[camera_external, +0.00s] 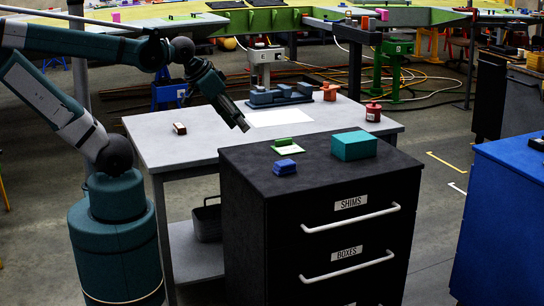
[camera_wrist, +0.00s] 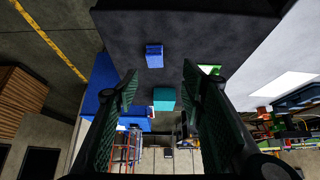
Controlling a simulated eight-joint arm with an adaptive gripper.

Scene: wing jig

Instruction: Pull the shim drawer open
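The shim drawer (camera_external: 285,222) is the top drawer of a black cabinet, with a white SHIMS label (camera_external: 351,202) and a white bar handle (camera_external: 350,218). Its front looks flush with the cabinet, so it appears shut. My gripper (camera_external: 241,123) is above and behind the cabinet's far left corner, apart from the handle, pointing down and right. In the wrist view my gripper (camera_wrist: 160,82) shows two dark green fingers spread wide with nothing held between them. The drawer handle cannot be made out in the wrist view.
On the cabinet top stand a teal box (camera_external: 354,145), a blue block (camera_external: 284,167) and a green-and-white piece (camera_external: 288,147). A BOXES drawer (camera_external: 290,270) is below. A grey table (camera_external: 160,143) with a jig stands behind; a blue cabinet (camera_external: 510,200) is right. Floor between the cabinets is clear.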

